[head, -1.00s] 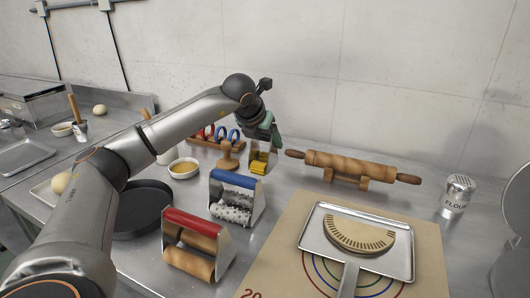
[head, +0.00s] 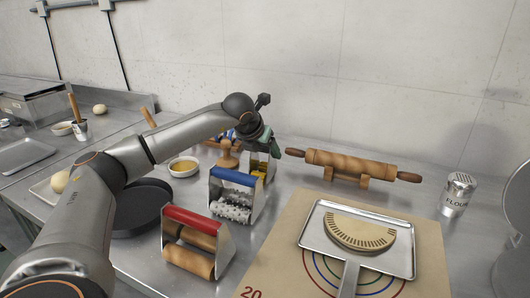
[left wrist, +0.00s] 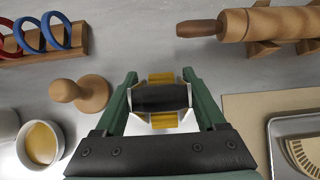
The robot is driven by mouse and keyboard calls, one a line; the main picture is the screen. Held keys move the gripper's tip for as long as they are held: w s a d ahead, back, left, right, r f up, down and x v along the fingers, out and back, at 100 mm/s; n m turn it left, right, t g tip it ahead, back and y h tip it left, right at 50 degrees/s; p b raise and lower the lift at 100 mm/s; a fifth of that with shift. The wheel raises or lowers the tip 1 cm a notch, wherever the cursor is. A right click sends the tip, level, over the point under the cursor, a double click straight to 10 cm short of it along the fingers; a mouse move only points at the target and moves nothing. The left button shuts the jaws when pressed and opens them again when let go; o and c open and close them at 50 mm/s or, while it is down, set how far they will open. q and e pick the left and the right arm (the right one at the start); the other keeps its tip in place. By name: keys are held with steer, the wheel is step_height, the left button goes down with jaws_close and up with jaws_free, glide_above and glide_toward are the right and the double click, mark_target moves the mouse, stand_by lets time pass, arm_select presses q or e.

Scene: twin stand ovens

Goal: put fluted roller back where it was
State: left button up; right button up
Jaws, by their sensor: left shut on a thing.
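The fluted roller, yellow in a metal frame with a black handle, is in my left gripper. In the left wrist view, the black handle (left wrist: 160,97) lies between the two green fingers, and the yellow fluted part (left wrist: 162,119) shows behind it. In the head view, my left gripper (head: 266,150) is shut on the handle from above, with the yellow roller (head: 259,168) below it, behind the blue-handled docker. The roller's lower edge is partly hidden, so I cannot tell whether it touches the counter. My right gripper is not in view.
The blue-handled docker (head: 236,196) and red-handled roller (head: 196,243) stand in front. A wooden stamp (head: 228,156) and sauce bowl (head: 183,166) are at left. A rolling pin (head: 350,165) on its rest is at right, behind the mat (head: 285,235) and tray (head: 312,236).

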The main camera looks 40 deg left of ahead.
arm_select(q)
steer(key=shift+s+d+f, duration=0.1)
steer(key=shift+s+f, duration=0.05)
steer(key=shift+f, duration=0.4)
steer(key=o, duration=1.1)
steer(key=shift+f, duration=0.15)
steer(key=shift+o, duration=1.6)
steer(key=shift+r, duration=0.2)
steer(key=shift+r, duration=0.25)
steer(key=v, duration=0.8)
steer(key=p+v, duration=0.1)
steer(key=v, duration=0.3)
steer(key=shift+r, duration=0.45)
